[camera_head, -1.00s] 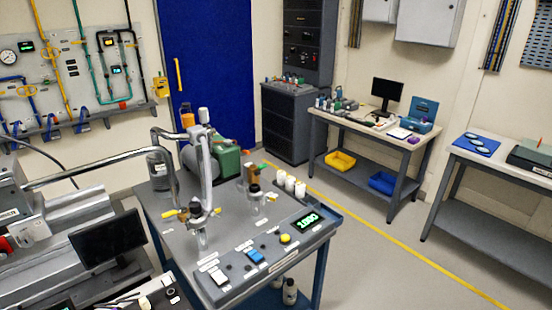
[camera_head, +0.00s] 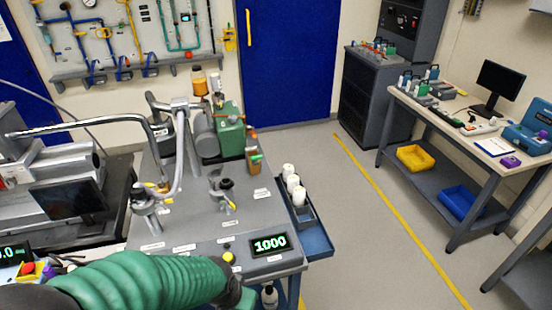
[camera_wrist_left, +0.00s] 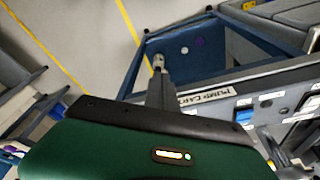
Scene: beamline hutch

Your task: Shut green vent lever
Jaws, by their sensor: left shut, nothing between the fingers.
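The green vent lever (camera_head: 257,157) is a small green handle on a brown valve body (camera_head: 253,167), near the back right of the pump cart's grey top (camera_head: 205,236). In the head view my green left arm crosses the bottom, in front of the cart. Its fingers are out of that view. In the left wrist view my left gripper (camera_wrist_left: 158,64) is shut and empty, beside the cart's labelled front edge (camera_wrist_left: 220,83) and well away from the lever. The lever does not show there. My right gripper is in neither view.
A green pump (camera_head: 230,132) stands behind the valve. White containers (camera_head: 292,184) sit in a side tray (camera_head: 306,221). A display (camera_head: 270,244) reads 1000. The floor right of the cart is clear.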

